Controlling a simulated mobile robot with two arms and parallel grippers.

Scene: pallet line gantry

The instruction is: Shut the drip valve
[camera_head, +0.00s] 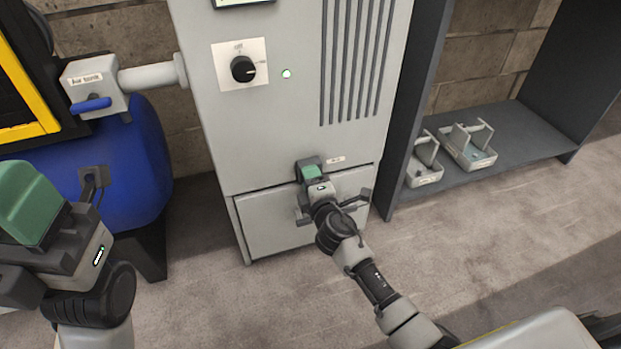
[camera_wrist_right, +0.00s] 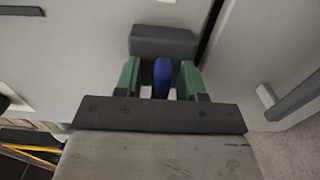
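My right gripper (camera_head: 313,173) is at the lower front of the grey cabinet, beside a small label. In the right wrist view, its two green fingers (camera_wrist_right: 160,80) stand on either side of a blue lever (camera_wrist_right: 162,76), with a narrow gap visible on each side. The lever sits in front of a dark grey block (camera_wrist_right: 164,40) on the cabinet front. The gripper hides the lever in the head view. I cannot read the label to confirm that this is the drip valve. My left gripper (camera_head: 32,205) is at the far left; its opening cannot be made out.
The grey cabinet (camera_head: 265,135) has a black knob (camera_head: 243,69), a lit indicator (camera_head: 287,74) and a lower drawer-like panel (camera_head: 275,235). Another valve (camera_head: 95,85) with a blue handle is above a blue tank (camera_head: 150,155). Grey trays (camera_head: 467,157) are on the right shelf. Floor at right is clear.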

